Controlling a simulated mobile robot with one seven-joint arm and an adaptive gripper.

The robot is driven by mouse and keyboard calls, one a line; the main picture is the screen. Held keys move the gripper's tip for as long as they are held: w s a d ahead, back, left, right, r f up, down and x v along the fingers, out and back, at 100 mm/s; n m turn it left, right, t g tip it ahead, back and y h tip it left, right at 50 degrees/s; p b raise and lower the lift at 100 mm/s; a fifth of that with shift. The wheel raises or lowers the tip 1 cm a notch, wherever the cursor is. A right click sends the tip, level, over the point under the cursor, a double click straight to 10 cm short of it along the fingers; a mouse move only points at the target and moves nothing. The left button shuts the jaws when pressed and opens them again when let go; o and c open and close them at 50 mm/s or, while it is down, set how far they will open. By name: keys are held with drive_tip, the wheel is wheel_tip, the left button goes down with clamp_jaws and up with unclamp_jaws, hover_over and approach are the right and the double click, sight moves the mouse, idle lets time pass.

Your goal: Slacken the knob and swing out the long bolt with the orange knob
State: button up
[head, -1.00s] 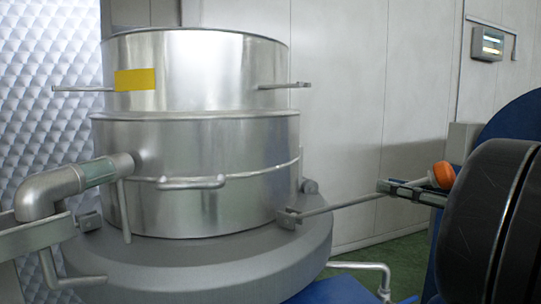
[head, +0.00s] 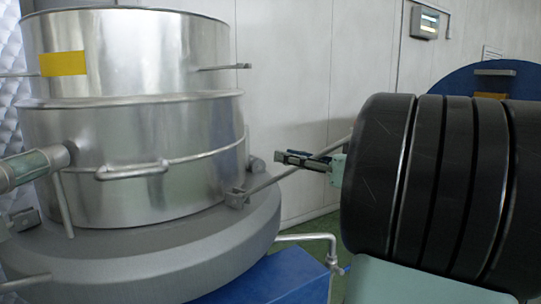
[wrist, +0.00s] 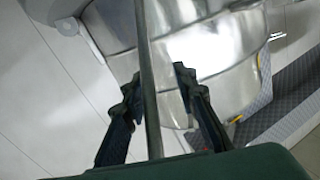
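The long bolt (head: 268,183) is a thin grey rod. It runs from a small bracket (head: 236,198) on the grey base rim, slanting outward and up to the right behind my gripper (head: 282,158). It stands well away from the steel vessel (head: 140,160). In the wrist view the bolt (wrist: 149,90) passes between the two fingers of my gripper (wrist: 158,84). The fingers are apart, with a clear gap to the right finger; whether the left one touches the rod I cannot tell. The orange knob is hidden in both current views, behind my arm in the head view.
A bent pipe with a valve (head: 320,240) and a blue block (head: 285,278) lie below the bolt. A pipe (head: 30,168) joins the vessel on the left. A blue disc-shaped machine part (head: 440,80) stands behind my arm. A pale wall (head: 300,80) is behind.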

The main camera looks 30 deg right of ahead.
drive_tip(key=shift+w, duration=0.25)
drive_tip(key=shift+c, duration=0.6)
drive_tip(key=shift+d, duration=0.15)
clamp_jaws()
drive_tip(key=shift+f, duration=0.1)
